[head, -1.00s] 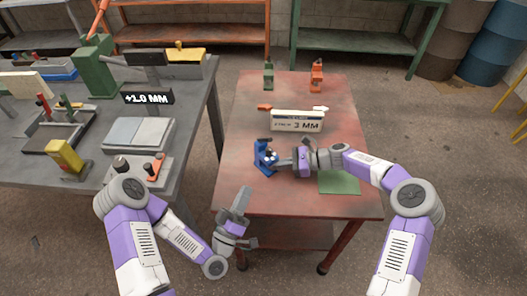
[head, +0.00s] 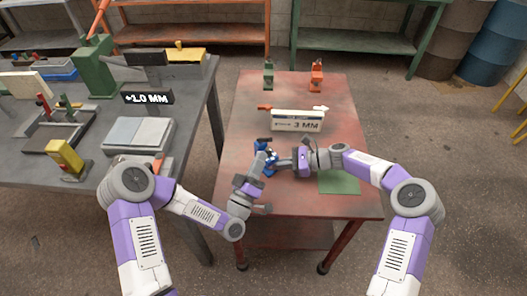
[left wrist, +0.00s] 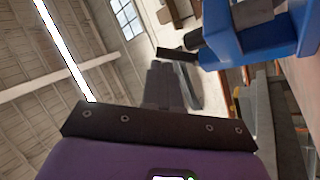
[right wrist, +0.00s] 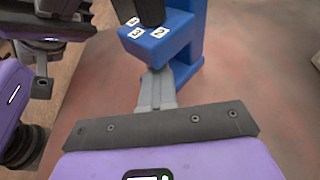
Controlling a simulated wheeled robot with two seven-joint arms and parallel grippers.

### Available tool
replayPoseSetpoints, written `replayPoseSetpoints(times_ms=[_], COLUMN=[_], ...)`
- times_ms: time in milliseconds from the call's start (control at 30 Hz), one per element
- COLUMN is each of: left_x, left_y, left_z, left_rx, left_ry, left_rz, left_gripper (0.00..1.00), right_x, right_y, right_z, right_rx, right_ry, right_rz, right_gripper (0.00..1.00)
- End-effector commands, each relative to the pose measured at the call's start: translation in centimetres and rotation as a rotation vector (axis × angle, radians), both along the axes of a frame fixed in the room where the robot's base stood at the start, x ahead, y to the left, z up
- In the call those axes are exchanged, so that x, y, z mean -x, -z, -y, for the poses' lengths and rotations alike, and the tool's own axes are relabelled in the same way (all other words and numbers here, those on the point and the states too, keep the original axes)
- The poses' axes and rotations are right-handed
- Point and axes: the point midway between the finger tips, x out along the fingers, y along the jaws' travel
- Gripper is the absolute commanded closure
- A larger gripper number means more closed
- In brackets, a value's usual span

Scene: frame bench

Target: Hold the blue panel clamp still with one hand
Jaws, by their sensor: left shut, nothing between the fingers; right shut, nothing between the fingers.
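The blue panel clamp (head: 264,143) stands on the reddish table, partly hidden by my grippers. In the right wrist view the clamp (right wrist: 165,38) shows a block with numbered white labels and a dark part on top. My right gripper (head: 284,162) is shut and empty, its tips (right wrist: 156,78) close against or just before the clamp's lower part; contact is unclear. My left gripper (head: 262,158) is shut and empty at the clamp's near-left side. In the left wrist view the clamp (left wrist: 255,40) fills the upper right, just beyond the fingers (left wrist: 165,82).
A sign reading 3 MM (head: 298,121) stands behind the clamp. A green clamp (head: 268,75) and an orange clamp (head: 316,75) stand at the table's back. A green mat (head: 340,184) lies at right. A grey bench (head: 195,110) with tools and a +1.0 MM sign stands left.

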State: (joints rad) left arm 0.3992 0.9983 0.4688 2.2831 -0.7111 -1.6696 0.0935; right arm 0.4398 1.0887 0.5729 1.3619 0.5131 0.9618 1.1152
Motion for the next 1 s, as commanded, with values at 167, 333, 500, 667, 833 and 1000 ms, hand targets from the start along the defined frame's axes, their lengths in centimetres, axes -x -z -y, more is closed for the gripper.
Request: replayPoseSetpoints(times_ms=[167, 333, 500, 667, 833, 1000], left_x=[-1.8, -2.4, -2.5, -2.5, -2.5, -2.6], left_y=[-0.9, -1.2, -1.2, -1.2, -1.3, -1.5], left_z=[0.8, 1.1, 1.1, 1.1, 1.0, 1.0], left_rx=[-0.001, 0.001, 0.0, 0.0, 0.015, 0.037], left_ry=[0.0, 0.0, 0.001, 0.0, 0.0, -0.001], left_rz=[0.0, 0.0, -0.001, -0.002, -0.018, -0.041], left_gripper=[1.0, 1.0, 1.0, 1.0, 1.0, 1.0], right_x=[0.0, 0.0, 0.0, 0.0, 0.0, 0.0], right_y=[0.8, 0.8, 0.8, 0.8, 0.8, 0.8], right_z=[0.3, 0.3, 0.3, 0.3, 0.3, 0.3], right_rx=[0.013, 0.013, 0.013, 0.013, 0.013, 0.013], right_ry=[0.005, 0.005, 0.005, 0.005, 0.004, 0.004], right_rz=[-0.005, -0.005, -0.005, -0.005, -0.005, -0.005], right_gripper=[1.0, 1.0, 1.0, 1.0, 1.0, 1.0])
